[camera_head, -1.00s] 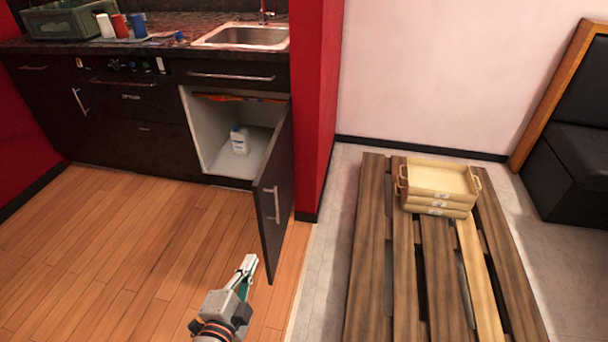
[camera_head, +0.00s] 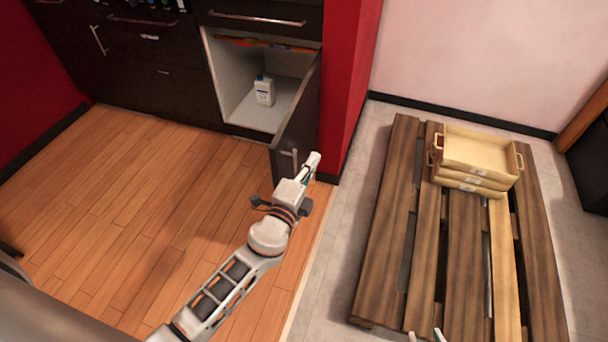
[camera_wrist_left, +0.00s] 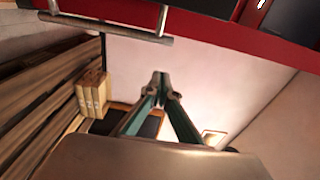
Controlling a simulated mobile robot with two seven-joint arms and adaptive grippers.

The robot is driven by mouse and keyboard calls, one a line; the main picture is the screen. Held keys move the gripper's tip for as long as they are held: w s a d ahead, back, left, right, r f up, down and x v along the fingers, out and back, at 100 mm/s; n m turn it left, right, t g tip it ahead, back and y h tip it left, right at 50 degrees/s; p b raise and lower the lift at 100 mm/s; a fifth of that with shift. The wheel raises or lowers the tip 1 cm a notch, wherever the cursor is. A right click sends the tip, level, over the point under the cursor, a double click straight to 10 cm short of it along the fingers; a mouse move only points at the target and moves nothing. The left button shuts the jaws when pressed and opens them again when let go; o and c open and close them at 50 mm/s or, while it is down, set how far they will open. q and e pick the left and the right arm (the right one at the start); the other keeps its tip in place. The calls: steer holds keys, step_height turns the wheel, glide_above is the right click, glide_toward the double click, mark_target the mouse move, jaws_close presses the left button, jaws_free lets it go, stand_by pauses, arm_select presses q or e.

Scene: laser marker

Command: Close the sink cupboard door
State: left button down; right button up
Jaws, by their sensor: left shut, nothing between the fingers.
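The sink cupboard door (camera_head: 299,117) is dark, hinged on the right, and stands swung out from the cupboard. Its metal handle (camera_head: 290,160) also shows at the top left of the left wrist view (camera_wrist_left: 105,27). The open cupboard (camera_head: 232,82) has a pale interior with a white bottle (camera_head: 264,91) inside. My left gripper (camera_head: 314,160) is shut and empty, at the outer handle side of the door's lower part; contact cannot be told. Its fingers show in the left wrist view (camera_wrist_left: 161,88). My right gripper (camera_head: 426,337) shows only two parted fingertips at the bottom edge.
A red wall (camera_head: 345,85) stands right of the cupboard. A wooden pallet (camera_head: 385,235) with stacked wooden trays (camera_head: 478,155) lies on the right. The wooden floor (camera_head: 150,200) in front of the cupboards is clear.

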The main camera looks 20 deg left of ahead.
arm_select(q)
steer(key=shift+w+a+f, duration=0.1)
steer(key=shift+a, duration=1.8)
steer(key=shift+a, duration=0.1)
